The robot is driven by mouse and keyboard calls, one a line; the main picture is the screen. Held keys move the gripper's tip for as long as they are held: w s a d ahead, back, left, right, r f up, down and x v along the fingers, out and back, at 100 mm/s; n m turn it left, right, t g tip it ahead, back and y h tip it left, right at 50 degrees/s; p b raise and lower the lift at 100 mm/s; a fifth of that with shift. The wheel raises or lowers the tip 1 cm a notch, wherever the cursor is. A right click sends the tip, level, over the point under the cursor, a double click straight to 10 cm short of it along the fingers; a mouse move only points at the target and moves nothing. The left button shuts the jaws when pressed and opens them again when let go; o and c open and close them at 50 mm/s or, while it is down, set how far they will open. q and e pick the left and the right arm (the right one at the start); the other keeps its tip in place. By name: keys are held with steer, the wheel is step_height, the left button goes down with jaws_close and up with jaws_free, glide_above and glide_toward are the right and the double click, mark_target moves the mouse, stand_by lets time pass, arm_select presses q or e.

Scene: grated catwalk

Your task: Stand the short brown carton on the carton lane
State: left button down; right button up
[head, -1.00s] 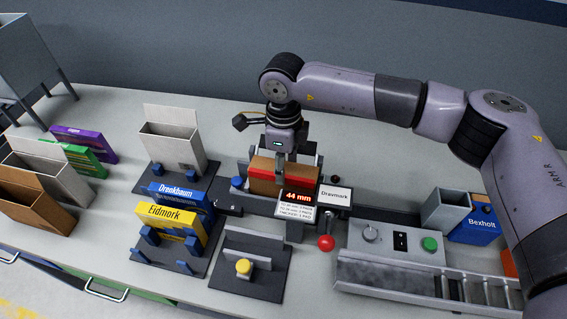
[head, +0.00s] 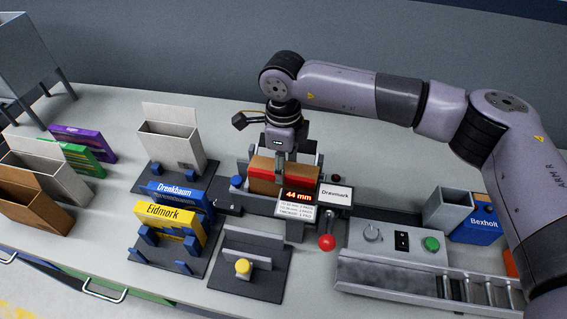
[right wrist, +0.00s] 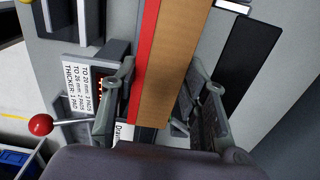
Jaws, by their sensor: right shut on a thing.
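A brown open-topped carton (head: 35,205) stands at the far left in the head view, lower than the white carton behind it. My right gripper (head: 284,163) reaches down at the measuring fixture, whose display reads 44 mm. It is shut on a brown-and-red block (head: 270,182) in that fixture. In the right wrist view the right gripper (right wrist: 161,85) has a finger on each side of the block (right wrist: 172,60), red on the left and brown on the right. I cannot tell which surface is the carton lane. My left gripper is not in view.
A white carton (head: 171,145) stands on a dark base beside blue and yellow packs (head: 168,220). A red-knobbed lever (head: 326,243) stands before the fixture. A control box (head: 390,240) and rollers (head: 470,292) lie at right.

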steer(key=o, duration=1.2)
steer(key=shift+r, duration=0.15)
steer(key=shift+r, duration=0.3)
step_height(320, 180, up, 11)
steer(key=shift+s+r, duration=0.1)
steer(key=shift+r, duration=0.05)
